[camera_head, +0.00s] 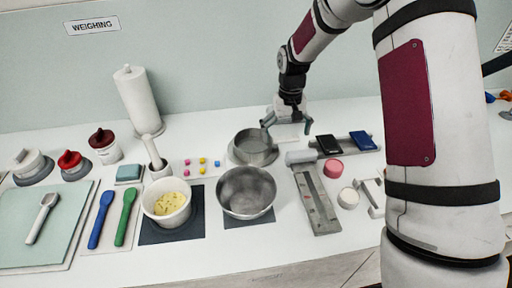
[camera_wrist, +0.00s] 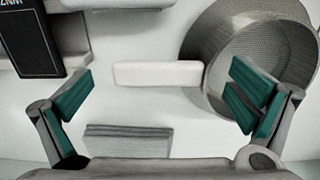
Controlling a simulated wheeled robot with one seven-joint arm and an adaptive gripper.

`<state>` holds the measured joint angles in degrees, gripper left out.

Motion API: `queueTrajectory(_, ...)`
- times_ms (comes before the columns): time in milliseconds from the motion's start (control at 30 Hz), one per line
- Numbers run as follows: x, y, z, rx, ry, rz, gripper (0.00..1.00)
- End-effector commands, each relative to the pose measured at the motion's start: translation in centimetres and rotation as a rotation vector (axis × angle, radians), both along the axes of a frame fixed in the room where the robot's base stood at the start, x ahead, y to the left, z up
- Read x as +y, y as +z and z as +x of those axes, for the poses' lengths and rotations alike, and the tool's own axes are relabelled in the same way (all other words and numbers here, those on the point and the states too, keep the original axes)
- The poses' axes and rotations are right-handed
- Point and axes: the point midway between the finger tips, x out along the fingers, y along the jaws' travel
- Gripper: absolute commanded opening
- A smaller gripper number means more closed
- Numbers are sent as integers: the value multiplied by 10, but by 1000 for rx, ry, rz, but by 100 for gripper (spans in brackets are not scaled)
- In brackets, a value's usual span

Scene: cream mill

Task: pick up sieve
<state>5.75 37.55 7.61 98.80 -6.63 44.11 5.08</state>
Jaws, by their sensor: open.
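The sieve is a round grey metal drum with a mesh (camera_head: 255,149), standing on the worktop behind a steel bowl. A short pale handle sticks out to its right. In the wrist view the sieve (camera_wrist: 222,38) is at upper right, and its white handle (camera_wrist: 157,74) points left. My gripper (camera_head: 288,121) hangs above the sieve's right side, near the handle. In the wrist view my gripper (camera_wrist: 161,93) is open and empty, with its green pads wide apart. The handle shows between the fingers, and the right finger overlaps the drum in the picture. I cannot tell the height gap.
A steel bowl (camera_head: 246,190) stands in front of the sieve. A dark block (camera_head: 328,145) and a blue block (camera_head: 362,141) lie on a grey strip to the right. A pestle (camera_head: 155,157) and small coloured pieces are to the left. A grey slab (camera_head: 315,205) lies at front right.

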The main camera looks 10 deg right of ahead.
Motion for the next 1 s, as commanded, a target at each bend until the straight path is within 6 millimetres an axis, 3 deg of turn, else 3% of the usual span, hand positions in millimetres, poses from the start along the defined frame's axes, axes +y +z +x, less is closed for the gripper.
queueTrajectory(200,0,-23,0,0,0,0,100)
queueTrajectory(467,0,-26,0,-1,0,0,100)
queueTrajectory(700,0,-25,0,0,0,0,46)
queueTrajectory(1000,0,-24,0,-1,0,0,45)
